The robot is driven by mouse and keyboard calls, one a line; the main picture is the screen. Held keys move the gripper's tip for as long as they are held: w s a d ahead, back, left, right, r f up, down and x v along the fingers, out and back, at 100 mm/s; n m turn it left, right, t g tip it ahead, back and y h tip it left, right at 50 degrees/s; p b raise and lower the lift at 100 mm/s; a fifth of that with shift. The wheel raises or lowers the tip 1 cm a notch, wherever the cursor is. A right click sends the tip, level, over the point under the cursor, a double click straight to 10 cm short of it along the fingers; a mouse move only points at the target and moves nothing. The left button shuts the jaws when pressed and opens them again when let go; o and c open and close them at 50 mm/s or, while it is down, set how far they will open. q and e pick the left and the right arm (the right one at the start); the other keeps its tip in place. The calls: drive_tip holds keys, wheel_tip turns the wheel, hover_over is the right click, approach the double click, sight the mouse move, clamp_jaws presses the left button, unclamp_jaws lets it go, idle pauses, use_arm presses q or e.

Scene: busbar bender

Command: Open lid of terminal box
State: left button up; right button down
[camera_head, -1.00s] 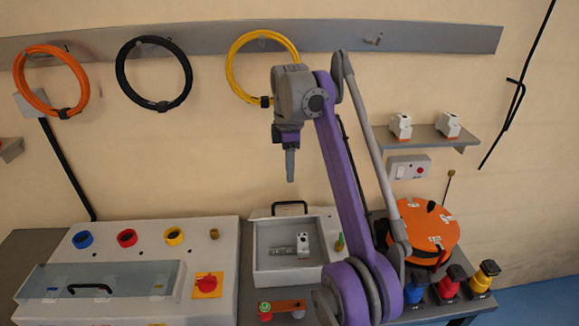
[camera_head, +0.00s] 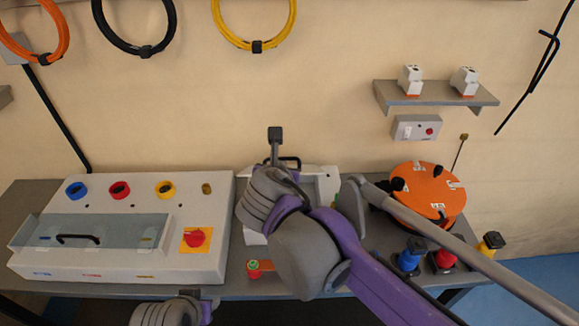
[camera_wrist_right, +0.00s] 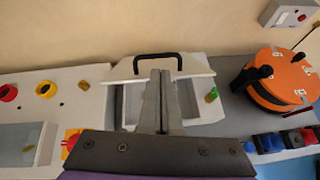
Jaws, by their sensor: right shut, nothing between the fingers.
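The terminal box, a light grey box (camera_wrist_right: 203,118), stands in the middle of the bench. In the right wrist view its top is open and shows a pale interior. Its lid (camera_wrist_right: 195,66), with a black handle (camera_wrist_right: 157,54), is raised at the back, toward the wall. My right gripper (camera_wrist_right: 160,74) is shut and empty, its fingertips in front of the lid below the handle; contact cannot be told. In the head view my right wrist hides the gripper and much of the box. Only part of my left arm shows at the bottom; its gripper is out of view.
Left of the box is a sloped panel (camera_head: 205,262) with a clear cover (camera_head: 105,233) and a red knob (camera_head: 196,238). An orange round device (camera_head: 430,190) stands at right, with coloured posts in front. A shelf (camera_head: 437,96) juts from the wall above.

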drive_tip(key=w+f+n, duration=0.1)
drive_tip(key=w+f, duration=0.2)
drive_tip(key=w+f+n+t, duration=0.1)
drive_tip(key=w+f, duration=0.2)
drive_tip(key=shift+w+f+y, duration=0.1)
drive_tip(key=shift+f+y, duration=0.05)
drive_tip(key=shift+y, duration=0.25)
drive_tip(key=shift+d, duration=0.1)
idle(0.3)
